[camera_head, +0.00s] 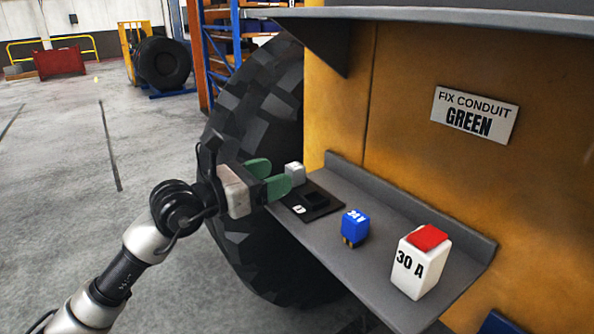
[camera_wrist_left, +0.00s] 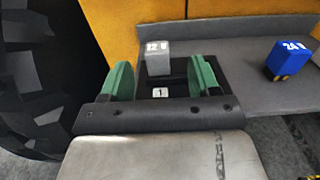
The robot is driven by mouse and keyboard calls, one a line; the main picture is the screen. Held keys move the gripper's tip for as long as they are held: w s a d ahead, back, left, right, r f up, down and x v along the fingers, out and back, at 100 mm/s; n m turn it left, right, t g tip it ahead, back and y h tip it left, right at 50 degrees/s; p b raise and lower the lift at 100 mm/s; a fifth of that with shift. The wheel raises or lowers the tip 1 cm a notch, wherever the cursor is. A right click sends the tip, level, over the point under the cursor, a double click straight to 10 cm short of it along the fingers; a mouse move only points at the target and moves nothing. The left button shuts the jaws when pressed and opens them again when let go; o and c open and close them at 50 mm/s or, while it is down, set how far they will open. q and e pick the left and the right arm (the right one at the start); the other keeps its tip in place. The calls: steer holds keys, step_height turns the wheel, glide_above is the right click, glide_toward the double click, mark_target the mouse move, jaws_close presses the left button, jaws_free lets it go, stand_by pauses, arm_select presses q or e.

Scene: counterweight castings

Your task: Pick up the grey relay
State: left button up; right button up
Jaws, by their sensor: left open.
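The grey relay (camera_head: 294,173) is a small light-grey block on the shelf, just beyond my left gripper's fingertips in the head view. My left gripper (camera_head: 276,176) has green finger pads and is open and empty, apart from the relay as far as I can tell. The pads also show in the left wrist view (camera_wrist_left: 162,80). The relay's lower part is partly hidden. My right gripper is not in view.
A blue 24 V relay (camera_head: 355,226) and a white 30 A block (camera_head: 420,265) with a red top stand to the right. A yellow panel (camera_head: 400,120) rises behind; a large tyre (camera_head: 245,150) is beside the shelf.

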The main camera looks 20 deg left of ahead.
mark_target(295, 166)
arm_select(q)
steer(key=shift+w+d, duration=0.3)
steer(key=shift+w+d+r+p, duration=0.1)
steer(key=shift+w+r+p, duration=0.1)
steer(key=shift+p, duration=0.1)
steer(key=p+x, duration=0.2)
steer(key=x, duration=0.2)
steer(key=shift+w, duration=0.3)
steer(key=shift+w+d+f, duration=0.1)
steer(key=shift+d, duration=0.05)
steer(key=shift+c, duration=0.8)
steer(key=c, duration=0.8)
steer(key=shift+c, duration=0.2)
